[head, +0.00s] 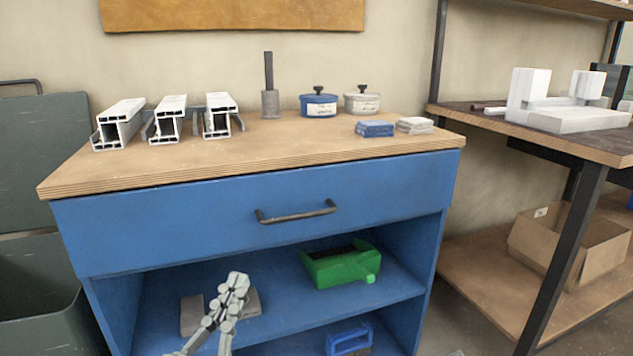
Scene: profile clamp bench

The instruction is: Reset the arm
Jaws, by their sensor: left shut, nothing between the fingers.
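My left gripper (238,280) shows at the bottom, left of the middle, in front of the blue bench's open shelf. Its fingers are together and point up, with nothing between them. It is apart from the bench top and below the drawer. Part of my left arm below it is cut off by the bottom edge. My right gripper is not in view.
The blue bench (160,225) has a wooden top carrying white profiles (168,115), a grey post (270,100), a blue pot (318,103), a pale pot (362,100) and blocks (375,128). Its shelf holds a green bin (340,268). A wooden shelf unit (590,150) stands right.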

